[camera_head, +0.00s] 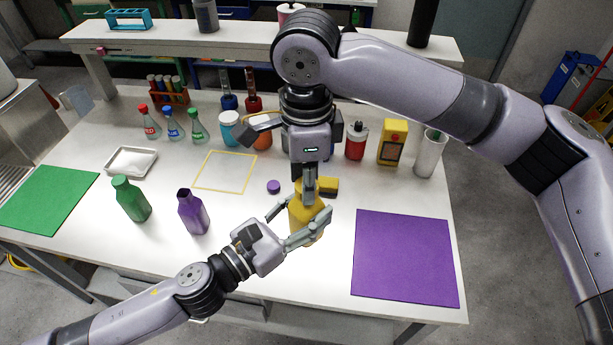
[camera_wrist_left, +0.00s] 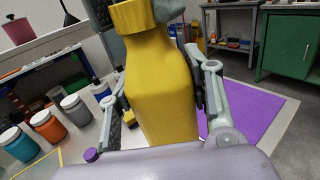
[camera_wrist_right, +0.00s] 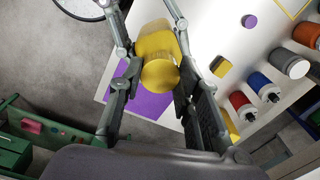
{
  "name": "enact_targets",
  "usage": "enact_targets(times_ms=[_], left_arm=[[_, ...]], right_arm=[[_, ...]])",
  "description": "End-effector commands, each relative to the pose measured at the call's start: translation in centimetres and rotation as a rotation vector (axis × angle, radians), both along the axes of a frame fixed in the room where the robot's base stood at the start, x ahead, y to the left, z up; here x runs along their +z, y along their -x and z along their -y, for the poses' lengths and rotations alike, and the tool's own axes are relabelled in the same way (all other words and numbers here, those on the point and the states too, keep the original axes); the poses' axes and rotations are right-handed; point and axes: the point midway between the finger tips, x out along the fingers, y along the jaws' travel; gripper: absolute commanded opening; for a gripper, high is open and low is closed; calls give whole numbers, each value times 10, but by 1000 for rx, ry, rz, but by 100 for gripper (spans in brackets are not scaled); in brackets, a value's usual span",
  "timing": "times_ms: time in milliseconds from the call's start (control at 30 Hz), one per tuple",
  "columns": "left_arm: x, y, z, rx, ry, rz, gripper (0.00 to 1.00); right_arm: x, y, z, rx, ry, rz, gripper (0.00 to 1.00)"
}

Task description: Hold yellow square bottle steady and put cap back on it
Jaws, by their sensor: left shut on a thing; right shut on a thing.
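The yellow square bottle (camera_head: 306,222) stands upright near the front middle of the white table; its body fills the middle of the left wrist view (camera_wrist_left: 160,95). My left gripper (camera_head: 302,228) is shut around the bottle's body from the front left. My right gripper (camera_head: 309,186) comes down from above and is shut on the yellow cap (camera_wrist_right: 160,75) at the bottle's mouth. The cap also shows at the top of the left wrist view (camera_wrist_left: 133,17). The cap is at the bottle's top, but I cannot tell whether it is fully seated.
A purple bottle (camera_head: 194,213) and a green bottle (camera_head: 131,200) stand to the left. A small purple cap (camera_head: 273,187) and a yellow-black block (camera_head: 328,187) lie behind the yellow bottle. A purple mat (camera_head: 405,257) lies to the right, a green mat (camera_head: 48,199) far left.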

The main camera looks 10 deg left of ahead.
Motion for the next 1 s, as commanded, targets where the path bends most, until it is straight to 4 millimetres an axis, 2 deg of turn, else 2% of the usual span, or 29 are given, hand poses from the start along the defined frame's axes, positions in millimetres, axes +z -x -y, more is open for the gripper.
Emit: enact_targets(times_ms=[300, 333, 600, 1000], left_arm=[[-1, 0, 0, -1, -1, -1, 0], [-1, 0, 0, -1, -1, -1, 0], [0, 0, 0, -1, -1, -1, 0], [0, 0, 0, 0, 0, 0, 0]], right_arm=[[1, 0, 0, -19, -1, 2, 23], [1, 0, 0, -19, -1, 2, 32], [0, 0, 0, -18, -1, 1, 50], [5, 0, 0, -17, -1, 2, 51]])
